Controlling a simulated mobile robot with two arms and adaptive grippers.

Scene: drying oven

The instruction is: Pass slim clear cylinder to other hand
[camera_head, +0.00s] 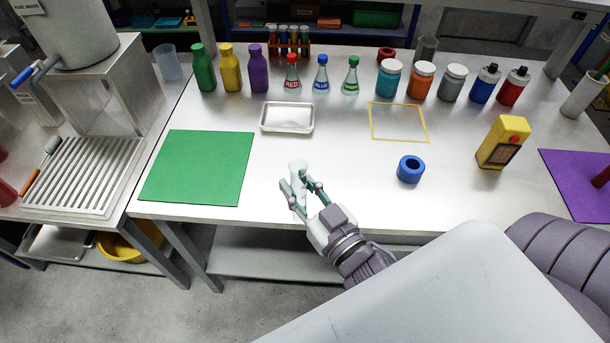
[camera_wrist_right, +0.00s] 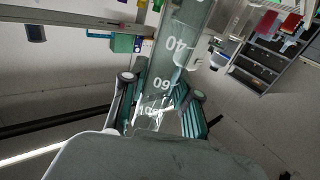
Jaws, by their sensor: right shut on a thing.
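The slim clear cylinder (camera_head: 298,170) stands about upright near the front edge of the table in the head view. White graduation numbers show on the cylinder (camera_wrist_right: 180,45) in the right wrist view. My right gripper (camera_head: 300,186) is shut on it, with a finger on either side of its lower part. In the right wrist view the fingers (camera_wrist_right: 160,95) flank the cylinder. From these views I cannot tell whether its base touches the table. My left gripper is not in view.
A green mat (camera_head: 197,167) lies to the left and a metal tray (camera_head: 287,118) lies behind the cylinder. A blue ring (camera_head: 410,169) and a yellow handheld device (camera_head: 503,142) are to the right. Bottles and flasks line the back. The table between mat and ring is mostly clear.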

